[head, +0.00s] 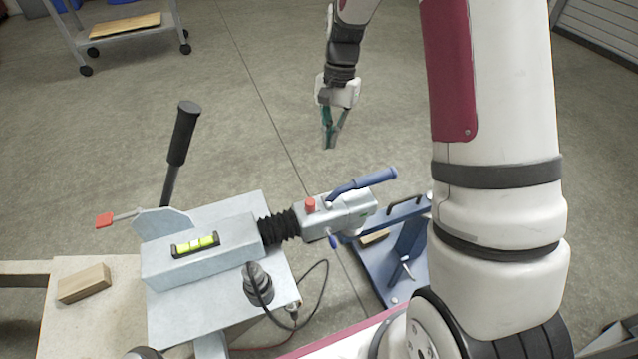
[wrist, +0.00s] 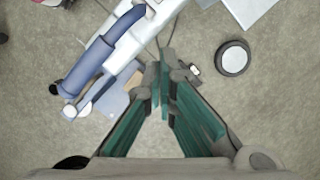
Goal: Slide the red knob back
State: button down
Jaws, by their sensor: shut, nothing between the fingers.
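The red knob (head: 310,205) is a small upright cylinder on top of the grey coupling head (head: 345,215), beside the blue handle (head: 365,184). My gripper (head: 328,147) has teal fingers. In the head view it hangs beyond the coupling head, above the floor, apart from the knob and holding nothing. In the wrist view my gripper (wrist: 165,75) has its fingertips together. The blue handle (wrist: 103,48) and part of the pale coupling head (wrist: 130,45) show at upper left there. I cannot make out the red knob in the wrist view.
A black bellows (head: 278,227) joins the coupling head to a pale housing with a yellow-green level (head: 195,245). A black-gripped lever (head: 182,135) stands upright with a red-ended rod (head: 105,220) nearby. A blue stand (head: 408,262) is at right.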

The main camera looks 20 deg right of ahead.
aim_at(312, 205)
jog(key=shift+f, duration=0.1)
jog(key=s+a+f+b, duration=0.1)
jog(key=f, duration=0.2)
jog(key=s+a+f+b, duration=0.1)
jog(key=f+b, duration=0.1)
jog(key=f, duration=0.1)
jog(key=s+a+f+b, duration=0.2)
jog(key=f, duration=0.1)
jog(key=shift+f, duration=0.3)
jog(key=shift+s+a+b, duration=0.3)
jog(key=shift+b, duration=0.05)
jog(key=a+p, duration=0.1)
jog(key=a, duration=0.1)
jog(key=shift+a+r, duration=0.15)
jog(key=shift+a, duration=0.25)
